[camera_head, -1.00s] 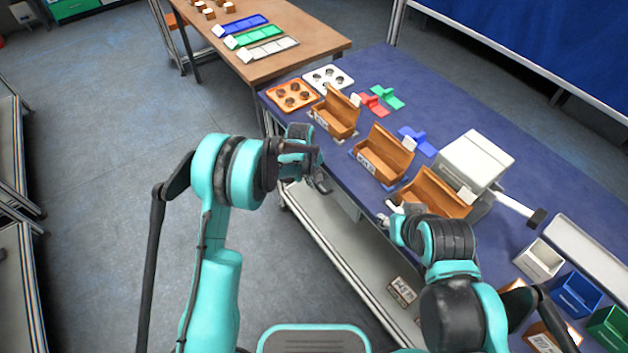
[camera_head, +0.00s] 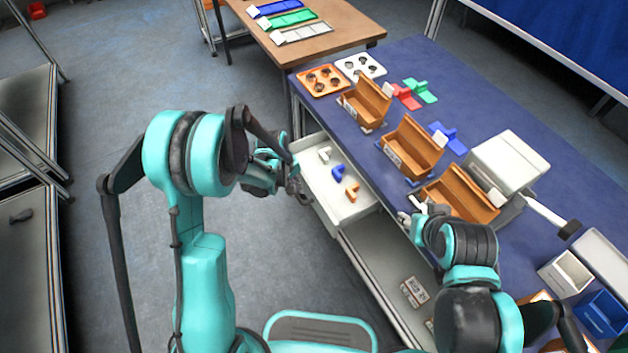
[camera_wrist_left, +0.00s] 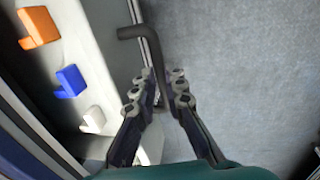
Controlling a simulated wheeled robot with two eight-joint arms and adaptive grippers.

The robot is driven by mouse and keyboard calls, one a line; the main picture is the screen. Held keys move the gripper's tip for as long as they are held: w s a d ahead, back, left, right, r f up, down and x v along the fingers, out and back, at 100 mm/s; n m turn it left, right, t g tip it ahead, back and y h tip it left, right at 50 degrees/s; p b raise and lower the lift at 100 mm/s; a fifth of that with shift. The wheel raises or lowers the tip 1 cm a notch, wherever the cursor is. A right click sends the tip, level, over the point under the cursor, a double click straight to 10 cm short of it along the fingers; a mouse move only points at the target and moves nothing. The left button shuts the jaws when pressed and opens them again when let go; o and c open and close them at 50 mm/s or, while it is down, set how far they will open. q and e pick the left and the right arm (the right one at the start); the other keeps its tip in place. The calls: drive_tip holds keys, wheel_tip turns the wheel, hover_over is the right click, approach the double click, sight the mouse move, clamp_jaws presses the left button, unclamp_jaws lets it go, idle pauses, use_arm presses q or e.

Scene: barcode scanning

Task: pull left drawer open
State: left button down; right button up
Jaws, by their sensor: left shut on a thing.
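The left drawer (camera_head: 326,186) is a white drawer under the blue table, standing well out from its front. Inside lie a white (camera_head: 324,154), a blue (camera_head: 339,172) and an orange (camera_head: 352,191) angled piece; the left wrist view shows the drawer (camera_wrist_left: 103,45) on the left. My left gripper (camera_head: 298,188) is at the drawer's front. In the left wrist view its fingers (camera_wrist_left: 164,86) are shut on the dark bent drawer handle (camera_wrist_left: 148,42). My right gripper (camera_head: 412,213) is by the table's front edge near the rightmost orange box; its finger opening is unclear.
Several open orange boxes (camera_head: 413,148) stand along the blue table (camera_head: 335,118). A white device (camera_head: 508,160) stands to their right. A lower shelf (camera_head: 385,265) holds small labelled items (camera_head: 414,291). The floor left of the drawer is clear.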

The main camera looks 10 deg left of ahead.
use_arm(q)
drive_tip(key=s+a, duration=0.4)
drive_tip(key=a, duration=0.2)
drive_tip(key=shift+s+a+b, duration=0.35)
drive_tip(key=shift+s+b, duration=0.05)
drive_tip(key=c, duration=1.9)
unclamp_jaws()
drive_tip(key=shift+o, duration=0.2)
wheel_tip(320, 180, up, 12)
drive_tip(key=s+a, duration=0.1)
drive_tip(key=shift+s+a, duration=0.15)
drive_tip(key=shift+a, duration=0.25)
